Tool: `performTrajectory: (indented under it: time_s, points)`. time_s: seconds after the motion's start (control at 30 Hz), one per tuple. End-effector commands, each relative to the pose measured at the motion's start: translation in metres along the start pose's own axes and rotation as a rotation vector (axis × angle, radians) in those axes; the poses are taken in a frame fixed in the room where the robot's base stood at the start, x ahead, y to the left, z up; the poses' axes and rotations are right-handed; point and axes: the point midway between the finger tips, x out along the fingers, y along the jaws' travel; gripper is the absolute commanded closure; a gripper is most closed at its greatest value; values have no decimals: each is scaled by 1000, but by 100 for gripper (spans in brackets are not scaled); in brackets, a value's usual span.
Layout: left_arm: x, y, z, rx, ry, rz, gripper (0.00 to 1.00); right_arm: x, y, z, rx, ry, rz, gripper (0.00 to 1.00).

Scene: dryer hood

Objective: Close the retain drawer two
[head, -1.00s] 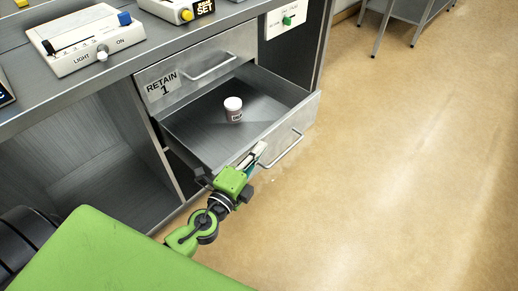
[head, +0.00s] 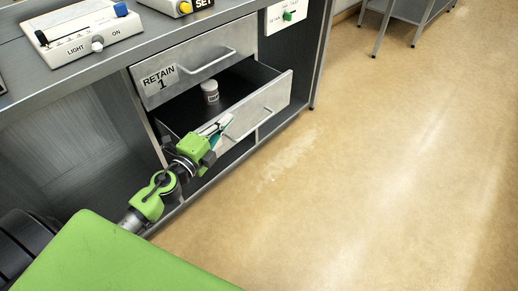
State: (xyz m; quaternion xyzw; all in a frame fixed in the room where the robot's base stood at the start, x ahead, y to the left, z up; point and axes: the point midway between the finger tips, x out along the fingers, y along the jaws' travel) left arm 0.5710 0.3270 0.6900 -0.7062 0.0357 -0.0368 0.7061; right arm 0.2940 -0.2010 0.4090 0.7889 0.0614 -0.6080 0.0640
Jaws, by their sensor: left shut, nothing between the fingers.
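The lower drawer (head: 262,107) stands partly open below the closed drawer labelled RETAIN 1 (head: 205,60). A small white-lidded jar (head: 210,92) stands upright inside the open drawer. The open drawer's front carries a bar handle, partly hidden by my gripper. My left gripper (head: 221,125) is shut and empty at the left part of this drawer front, near the handle's left end. I cannot tell whether it touches the front. Any label on the open drawer is hidden. My right gripper is not in view.
A metal counter (head: 100,62) runs above the drawers and carries a white LIGHT switch box (head: 82,32). An open cabinet space lies left of the drawers. A white panel with a green switch (head: 287,15) is at the right. The floor (head: 380,180) in front is clear.

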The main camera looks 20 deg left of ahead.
Motion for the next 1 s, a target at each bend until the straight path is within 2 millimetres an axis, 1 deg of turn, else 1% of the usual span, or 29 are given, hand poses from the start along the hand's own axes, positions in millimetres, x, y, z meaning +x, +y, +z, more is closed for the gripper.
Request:
performTrajectory:
  time_s: [0.03, 0.2, 0.4, 0.5, 0.63, 0.8, 1.0]
  points:
    - [4, 3, 16, 5, -5, -1, 100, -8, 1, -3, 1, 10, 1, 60]
    - [14, 2, 58, 3, -3, 0, 100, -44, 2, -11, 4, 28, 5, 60]
    - [24, 2, 97, 3, -3, 0, 100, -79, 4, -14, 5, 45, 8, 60]
    - [28, 2, 111, 1, -2, 0, 100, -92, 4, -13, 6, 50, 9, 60]
    - [31, 1, 123, 1, -1, 0, 100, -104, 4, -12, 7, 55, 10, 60]
    - [33, 1, 130, 1, 1, 1, 100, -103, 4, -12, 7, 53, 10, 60]
    - [33, 0, 132, 1, 1, 1, 100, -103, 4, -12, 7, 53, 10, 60]
